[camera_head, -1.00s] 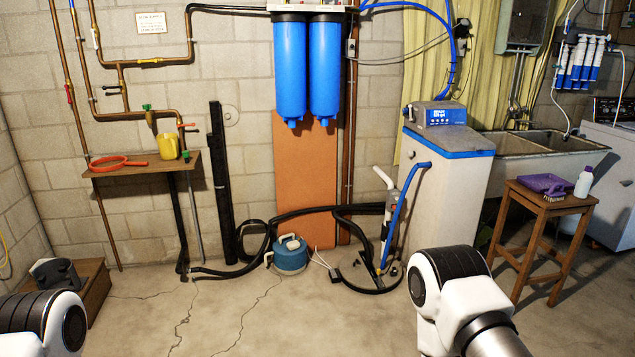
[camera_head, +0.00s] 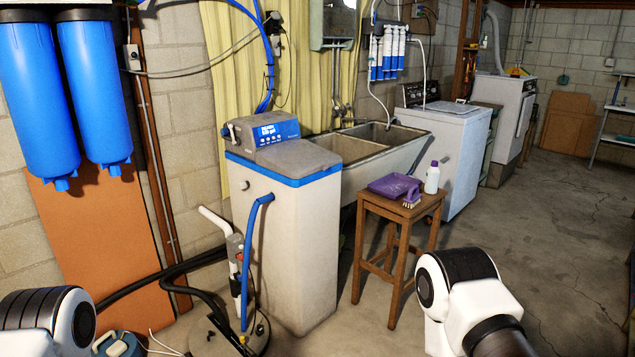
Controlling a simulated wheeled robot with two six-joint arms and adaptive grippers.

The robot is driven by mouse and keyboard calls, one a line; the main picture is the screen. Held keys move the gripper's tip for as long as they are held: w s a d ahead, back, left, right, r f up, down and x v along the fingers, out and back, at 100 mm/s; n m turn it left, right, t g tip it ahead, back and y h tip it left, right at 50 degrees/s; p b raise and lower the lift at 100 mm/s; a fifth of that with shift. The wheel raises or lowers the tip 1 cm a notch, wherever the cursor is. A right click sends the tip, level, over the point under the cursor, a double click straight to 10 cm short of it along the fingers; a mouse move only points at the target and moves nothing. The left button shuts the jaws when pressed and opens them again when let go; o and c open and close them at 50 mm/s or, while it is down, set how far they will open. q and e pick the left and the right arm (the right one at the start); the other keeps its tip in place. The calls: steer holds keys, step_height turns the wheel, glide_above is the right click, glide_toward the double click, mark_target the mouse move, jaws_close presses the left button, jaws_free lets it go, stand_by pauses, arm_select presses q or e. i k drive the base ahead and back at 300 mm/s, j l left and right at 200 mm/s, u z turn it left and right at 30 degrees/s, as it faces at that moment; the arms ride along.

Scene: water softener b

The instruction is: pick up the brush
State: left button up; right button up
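A small brush (camera_head: 411,197) with pale bristles lies on top of a wooden stool (camera_head: 374,206), at the front right edge of a purple dustpan (camera_head: 391,186). Part of the brush is hard to tell apart from the dustpan. A white bottle with a purple cap (camera_head: 432,178) stands just behind and right of it. Both of my arms show only as white and black links at the bottom left and bottom right. Neither gripper shows, and both arms are well apart from the stool.
A white water softener (camera_head: 282,235) with a blue rim stands left of the stool. A utility sink (camera_head: 375,150) and a white washer (camera_head: 455,150) stand behind it. Hoses and a sump lid (camera_head: 215,335) lie at lower left. The floor to the right is clear.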

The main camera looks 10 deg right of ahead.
mark_target(411, 198)
steer(key=i+l+z, duration=0.2)
steer(key=z, duration=0.2)
steer(key=i+l+z, duration=0.1)
steer(key=i+z, duration=0.7)
steer(key=i+j+z, duration=0.1)
steer(key=i+z, duration=0.2)
steer(key=z, duration=0.15)
steer(key=i+l+u, duration=0.15)
steer(key=i+u, duration=0.15)
steer(key=i, duration=0.25)
steer(key=i+l+u, duration=0.35)
steer(key=i, duration=0.15)
steer(key=i+l+u, duration=0.3)
steer(key=i, duration=0.2)
